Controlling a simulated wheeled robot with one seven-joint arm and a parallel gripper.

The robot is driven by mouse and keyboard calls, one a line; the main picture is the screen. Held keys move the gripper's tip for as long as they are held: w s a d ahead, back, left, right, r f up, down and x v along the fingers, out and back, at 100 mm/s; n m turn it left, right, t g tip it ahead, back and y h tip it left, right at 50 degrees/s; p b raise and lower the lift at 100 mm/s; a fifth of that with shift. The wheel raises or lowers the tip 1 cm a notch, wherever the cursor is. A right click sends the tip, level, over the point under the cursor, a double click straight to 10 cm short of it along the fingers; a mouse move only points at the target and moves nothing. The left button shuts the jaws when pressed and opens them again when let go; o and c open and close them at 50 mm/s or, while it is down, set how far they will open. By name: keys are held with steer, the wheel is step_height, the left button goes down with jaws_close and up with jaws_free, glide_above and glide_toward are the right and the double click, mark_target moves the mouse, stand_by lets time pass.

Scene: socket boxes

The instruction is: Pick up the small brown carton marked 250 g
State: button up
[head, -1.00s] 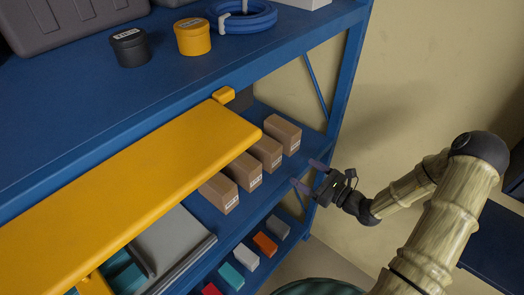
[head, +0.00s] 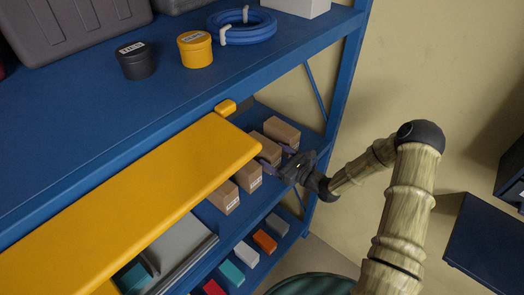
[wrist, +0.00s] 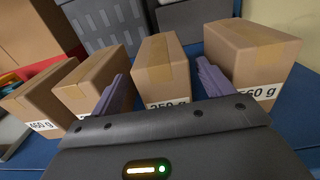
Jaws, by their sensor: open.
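The small brown carton (wrist: 158,62) stands upright in a row of similar cartons. Its white label sits low and is partly hidden by my gripper, but seems to read 250 g. In the head view this carton (head: 263,146) is second from the right end of the row. My gripper (wrist: 164,74) is open, with one purple-grey finger on each side of the carton's near part. Contact cannot be told. In the head view my gripper (head: 275,154) reaches into the shelf from the right.
A larger carton (wrist: 252,55) stands close on the right; another carton (wrist: 92,80) and one marked 460 g (wrist: 38,97) stand left. A yellow panel (head: 130,195) juts out left of the row. The blue upper shelf (head: 130,100) lies above.

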steer(key=p+x, duration=0.2)
steer(key=x, duration=0.3)
steer(key=shift+w, duration=0.2)
steer(key=shift+d, duration=0.1)
stand_by(0.5)
steer(key=c, duration=1.2)
step_height(320, 180, up, 10)
steer(key=shift+f+b, duration=0.1)
steer(key=shift+b, duration=0.85)
